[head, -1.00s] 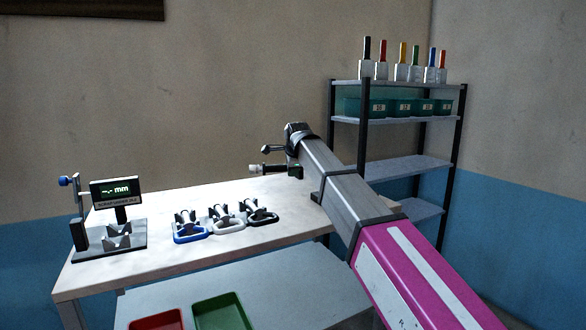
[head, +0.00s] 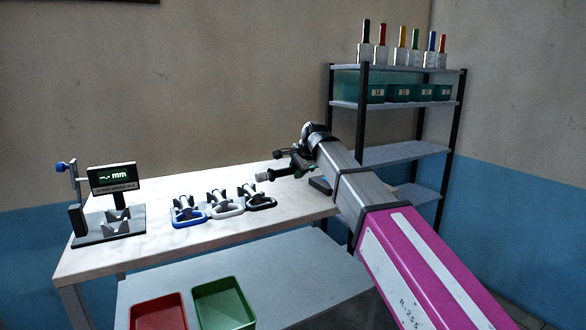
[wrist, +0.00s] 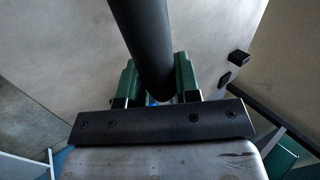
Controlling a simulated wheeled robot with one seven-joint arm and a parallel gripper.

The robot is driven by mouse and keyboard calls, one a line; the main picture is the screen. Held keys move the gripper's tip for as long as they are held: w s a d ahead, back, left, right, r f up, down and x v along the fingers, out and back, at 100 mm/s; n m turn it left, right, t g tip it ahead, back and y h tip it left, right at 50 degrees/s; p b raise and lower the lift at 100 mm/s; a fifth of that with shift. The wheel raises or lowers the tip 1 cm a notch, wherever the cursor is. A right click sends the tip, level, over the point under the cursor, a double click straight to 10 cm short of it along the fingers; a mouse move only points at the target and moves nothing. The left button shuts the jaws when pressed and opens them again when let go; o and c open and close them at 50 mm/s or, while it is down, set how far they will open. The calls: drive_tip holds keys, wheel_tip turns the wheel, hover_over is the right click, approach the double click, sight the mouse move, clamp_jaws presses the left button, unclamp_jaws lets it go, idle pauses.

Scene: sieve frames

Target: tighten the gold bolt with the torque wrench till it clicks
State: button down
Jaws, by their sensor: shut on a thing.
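My gripper (wrist: 157,82) shows in the wrist view with its two green fingers on either side of a dark round bar (wrist: 146,35). It is shut on this bar, which runs away from the palm and out of the top of the picture. I cannot tell for sure whether the bar is the torque wrench. In the head view my gripper (head: 291,163) is above the right part of the pale table, partly hidden by my wrist. A short piece with a light end (head: 262,176) sticks out to its left. I cannot make out a gold bolt in either view.
A gauge with a display (head: 113,178) stands at left. A red tray (head: 158,312) and green tray (head: 224,305) are in front. A shelf (head: 405,155) stands behind right.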

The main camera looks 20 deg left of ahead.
drive_tip(key=shift+s+d+n+g+y, duration=0.15)
drive_tip(key=shift+s+d+n+g, duration=0.2)
drive_tip(key=shift+d+n, duration=0.3)
drive_tip(key=shift+s+d+n+g+y, duration=0.1)
drive_tip(key=shift+s+d+n+g, duration=0.15)
drive_tip(key=shift+s+d+n, duration=0.35)
drive_tip(key=shift+s+d+n+g+y, duration=0.25)
drive_tip(key=shift+d+n, duration=0.2)
drive_tip(key=shift+d, duration=0.4)
drive_tip(key=shift+f, duration=0.8)
drive_tip(key=c, duration=1.7)
unclamp_jaws()
drive_tip(key=shift+c, duration=0.2)
clamp_jaws()
